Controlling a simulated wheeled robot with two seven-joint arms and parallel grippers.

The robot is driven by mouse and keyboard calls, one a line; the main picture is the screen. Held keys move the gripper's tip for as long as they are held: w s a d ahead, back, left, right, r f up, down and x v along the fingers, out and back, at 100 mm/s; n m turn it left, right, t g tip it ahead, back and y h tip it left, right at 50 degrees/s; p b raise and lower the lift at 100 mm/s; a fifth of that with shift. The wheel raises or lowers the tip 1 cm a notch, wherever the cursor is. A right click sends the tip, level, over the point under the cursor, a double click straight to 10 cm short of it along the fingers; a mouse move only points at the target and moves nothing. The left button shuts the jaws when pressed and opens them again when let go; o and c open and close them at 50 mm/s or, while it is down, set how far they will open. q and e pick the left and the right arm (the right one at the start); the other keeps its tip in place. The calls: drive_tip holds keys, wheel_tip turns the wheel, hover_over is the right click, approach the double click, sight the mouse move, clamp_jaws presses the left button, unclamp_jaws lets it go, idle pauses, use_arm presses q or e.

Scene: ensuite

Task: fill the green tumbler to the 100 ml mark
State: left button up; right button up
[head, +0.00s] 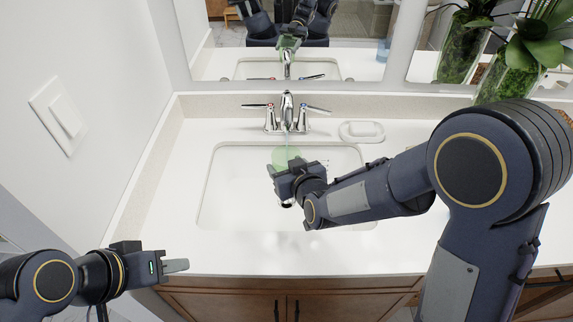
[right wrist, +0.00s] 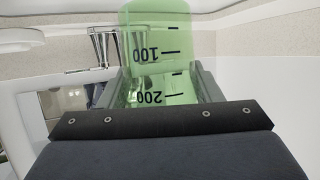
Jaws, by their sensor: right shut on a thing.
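The green tumbler (head: 287,157) is see-through and sits under the spout of the chrome faucet (head: 287,112), over the sink (head: 235,185). My right gripper (head: 290,170) is shut on it and hides much of it. In the right wrist view the tumbler (right wrist: 158,45) stands between the fingers, with inverted 100 and 200 marks. I cannot make out a water level. A thin pale line, seemingly water, runs from the spout to the tumbler. The faucet's two levers point outward, the left one with a red mark. My left gripper (head: 175,266) is empty, by the counter's front left edge.
A white soap dish (head: 361,131) lies right of the faucet. Plants in glass vases (head: 508,72) stand at the back right. A mirror (head: 330,45) is behind the counter, and a wall with a switch (head: 58,115) is at left. The counter's left front is clear.

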drive_tip(key=f+b, duration=0.1)
drive_tip(key=f, duration=0.1)
drive_tip(key=f+b, duration=0.1)
drive_tip(key=w+f+b, duration=0.1)
drive_tip(key=f, duration=0.1)
drive_tip(key=shift+f, duration=0.3)
drive_tip(key=shift+w+r+b, duration=0.15)
drive_tip(key=shift+w+b, duration=0.5)
drive_tip(key=shift+w, duration=0.85)
drive_tip(key=w+b, duration=0.2)
drive_tip(key=w, duration=0.7)
drive_tip(key=shift+w+b, duration=0.2)
drive_tip(key=shift+b, duration=0.1)
idle(2.6)
